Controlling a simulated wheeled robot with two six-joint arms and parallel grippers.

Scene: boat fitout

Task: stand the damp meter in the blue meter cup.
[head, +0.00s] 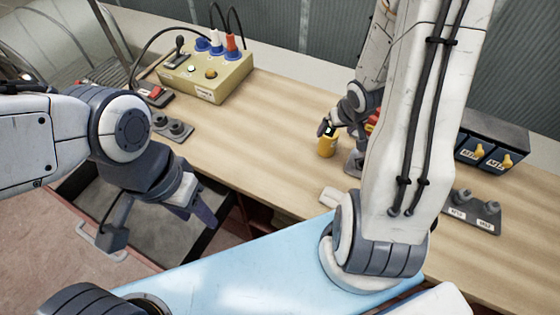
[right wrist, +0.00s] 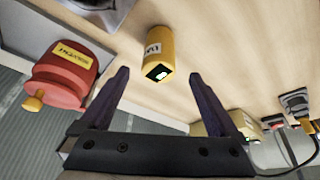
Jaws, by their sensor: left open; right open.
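A yellow block-like item with a label and a small lit dark display, which looks like the damp meter (head: 327,147), stands on the wooden bench. It also shows in the right wrist view (right wrist: 160,45), just beyond and between the fingertips. My right gripper (head: 326,129) is open at the meter's top in the head view; the right wrist view shows its fingers (right wrist: 158,76) spread apart with nothing held. My left gripper (head: 200,208) is open and empty over the bench's front edge, near the open drawer. I cannot make out a blue meter cup in either view.
A red round device with a yellow knob (right wrist: 62,75) is close to the right gripper. A yellow-beige power box (head: 208,72) with plugs stands at the back left. Dark boxes with yellow knobs (head: 490,145) stand at right. An open drawer (head: 150,225) lies below the left gripper.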

